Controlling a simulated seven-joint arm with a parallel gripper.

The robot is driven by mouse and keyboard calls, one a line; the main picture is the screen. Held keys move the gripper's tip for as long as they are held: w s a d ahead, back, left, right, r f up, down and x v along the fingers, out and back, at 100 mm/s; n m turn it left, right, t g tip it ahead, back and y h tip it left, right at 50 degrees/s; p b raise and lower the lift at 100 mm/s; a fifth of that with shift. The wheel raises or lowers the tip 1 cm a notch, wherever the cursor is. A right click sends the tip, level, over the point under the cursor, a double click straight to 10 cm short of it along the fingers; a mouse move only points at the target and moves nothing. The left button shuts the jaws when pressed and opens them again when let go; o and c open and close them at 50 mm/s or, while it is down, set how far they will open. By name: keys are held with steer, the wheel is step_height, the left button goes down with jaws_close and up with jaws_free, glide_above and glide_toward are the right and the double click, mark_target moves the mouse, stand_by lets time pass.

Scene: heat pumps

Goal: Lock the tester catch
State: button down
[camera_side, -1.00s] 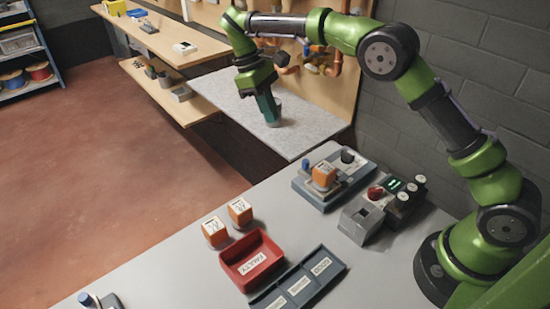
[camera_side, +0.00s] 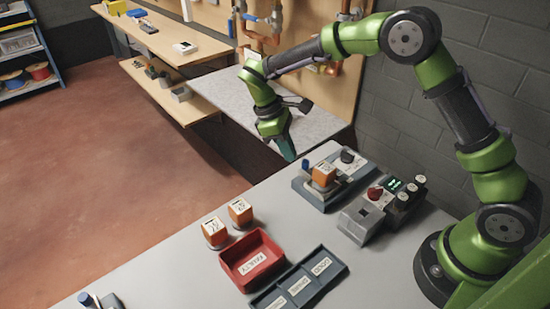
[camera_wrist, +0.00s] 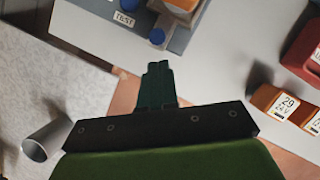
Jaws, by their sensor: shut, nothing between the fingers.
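The tester (camera_side: 325,203) is a blue-grey base at the back of the near table. An orange block (camera_side: 323,175) sits on it, with a blue upright knob (camera_side: 306,166) at its left and a black knob (camera_side: 347,156) behind.
A red tray (camera_side: 251,282) and a blue divided tray (camera_side: 310,287) lie in front. Two orange blocks (camera_side: 240,211) stand left of the tester. A grey unit (camera_side: 360,220) with a red knob is at its right. A metal cup (camera_wrist: 45,140) lies near my gripper.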

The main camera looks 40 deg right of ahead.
mark_target(306, 163)
steer(key=shift+s+d, duration=0.4)
steer(key=shift+s, duration=0.15)
steer(key=shift+s, duration=0.1)
steer(key=shift+s+d, duration=0.25)
steer(key=shift+s, duration=0.95)
steer(key=shift+f, duration=0.1)
